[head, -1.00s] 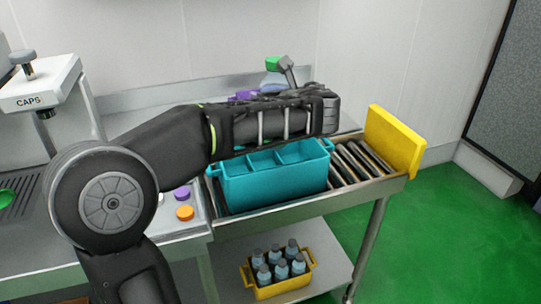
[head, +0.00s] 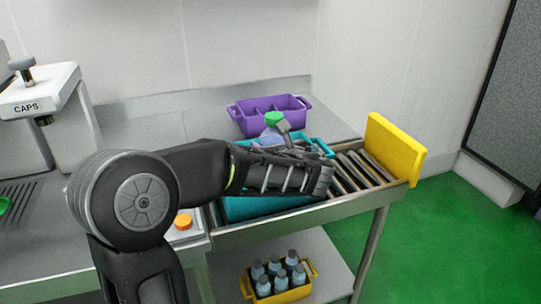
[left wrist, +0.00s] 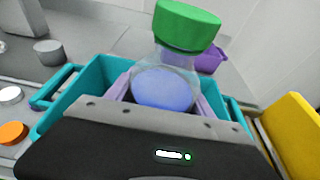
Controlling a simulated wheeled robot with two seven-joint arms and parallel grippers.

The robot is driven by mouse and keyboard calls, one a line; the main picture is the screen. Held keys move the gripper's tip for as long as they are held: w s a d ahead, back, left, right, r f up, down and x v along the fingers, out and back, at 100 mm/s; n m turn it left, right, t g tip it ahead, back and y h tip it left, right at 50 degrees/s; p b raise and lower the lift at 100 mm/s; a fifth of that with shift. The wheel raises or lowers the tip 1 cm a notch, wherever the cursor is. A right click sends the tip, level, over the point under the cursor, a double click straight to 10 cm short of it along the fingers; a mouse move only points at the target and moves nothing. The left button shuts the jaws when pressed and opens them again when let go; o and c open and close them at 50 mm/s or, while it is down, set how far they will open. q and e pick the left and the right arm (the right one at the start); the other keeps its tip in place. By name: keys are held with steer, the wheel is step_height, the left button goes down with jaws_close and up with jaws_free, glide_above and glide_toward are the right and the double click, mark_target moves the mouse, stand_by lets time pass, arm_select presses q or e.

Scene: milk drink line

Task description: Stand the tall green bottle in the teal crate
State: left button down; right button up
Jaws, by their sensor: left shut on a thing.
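The tall bottle has a green cap (head: 275,118) and a clear, bluish body (left wrist: 165,88). My left gripper (head: 284,137) is shut on the bottle and holds it roughly upright over the teal crate (head: 255,209). The crate stands on the roller conveyor, and my forearm covers much of it in the head view. In the left wrist view the crate's rim (left wrist: 60,102) lies around and below the bottle. The bottle's lower part is hidden, so I cannot tell how deep it is or whether it touches the crate. My right gripper is not in view.
A purple divided crate (head: 246,127) stands behind the teal one. A yellow end stop (head: 393,150) closes the conveyor's right end. A yellow crate (head: 287,296) of several bottles sits on the lower shelf. The caps machine (head: 38,92) is at the left.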

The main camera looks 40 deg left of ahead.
arm_select(q)
steer(key=shift+f, duration=1.45)
steer(key=shift+f, duration=0.15)
steer(key=shift+c, duration=1.9)
jaws_free()
steer(key=v, duration=1.2)
steer(key=shift+b, duration=0.4)
